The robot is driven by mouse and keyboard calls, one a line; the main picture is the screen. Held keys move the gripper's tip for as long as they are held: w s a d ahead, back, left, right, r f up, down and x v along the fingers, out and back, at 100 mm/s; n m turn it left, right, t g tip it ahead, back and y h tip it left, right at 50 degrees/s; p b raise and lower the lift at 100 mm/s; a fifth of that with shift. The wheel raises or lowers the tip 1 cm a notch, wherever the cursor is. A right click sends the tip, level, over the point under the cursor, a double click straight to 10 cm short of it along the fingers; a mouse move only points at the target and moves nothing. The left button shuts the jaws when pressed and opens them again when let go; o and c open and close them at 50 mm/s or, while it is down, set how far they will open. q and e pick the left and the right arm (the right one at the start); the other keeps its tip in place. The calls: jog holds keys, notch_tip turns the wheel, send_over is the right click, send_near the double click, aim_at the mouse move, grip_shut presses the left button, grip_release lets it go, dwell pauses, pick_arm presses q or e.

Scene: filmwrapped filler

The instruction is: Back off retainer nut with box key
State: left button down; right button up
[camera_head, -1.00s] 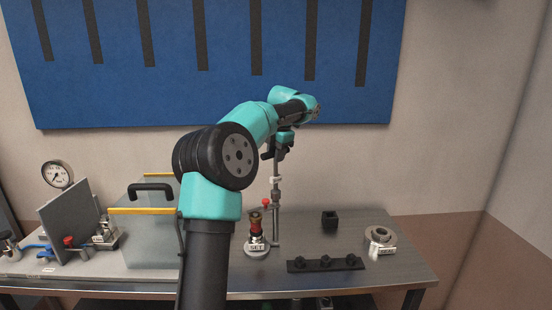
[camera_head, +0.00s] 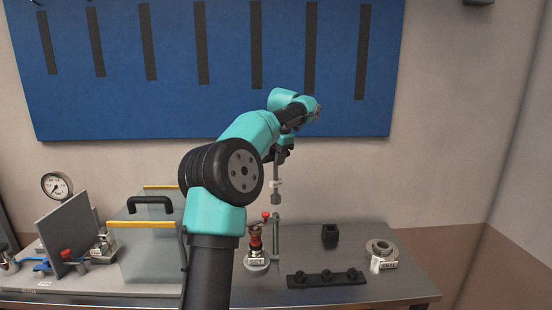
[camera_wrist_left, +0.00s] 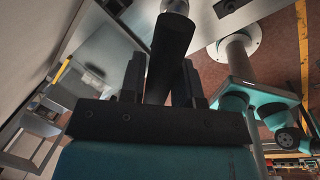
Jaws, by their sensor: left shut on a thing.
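My left gripper (camera_head: 283,155) is shut on the box key (camera_head: 276,185), a thin grey upright shaft with a wider socket at its lower end. The key hangs above the bench, its lower end just above a grey post (camera_head: 276,238). In the left wrist view the key's dark handle (camera_wrist_left: 172,50) sits between the fingers. A small fitting (camera_head: 256,245) with red and brass parts stands on a labelled round base beside the post. The retainer nut is too small to tell apart on it. My right gripper is not in view.
A clear box (camera_head: 150,250) with yellow edges and a black handle stands left on the bench, near a grey panel (camera_head: 75,232) and gauge (camera_head: 57,186). A black knobbed rack (camera_head: 326,279), a black square holder (camera_head: 330,233) and a metal ring (camera_head: 380,248) are at right.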

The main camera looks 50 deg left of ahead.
pick_arm(q)
jog(key=m, duration=0.4)
jog(key=shift+t, duration=0.4)
jog(key=shift+m, duration=1.2)
jog(key=shift+m+t+h, duration=0.3)
jog(key=shift+m, duration=0.5)
jog(key=shift+m+t+h, duration=0.3)
jog(key=shift+m, duration=1.7)
jog(key=shift+f, duration=0.1)
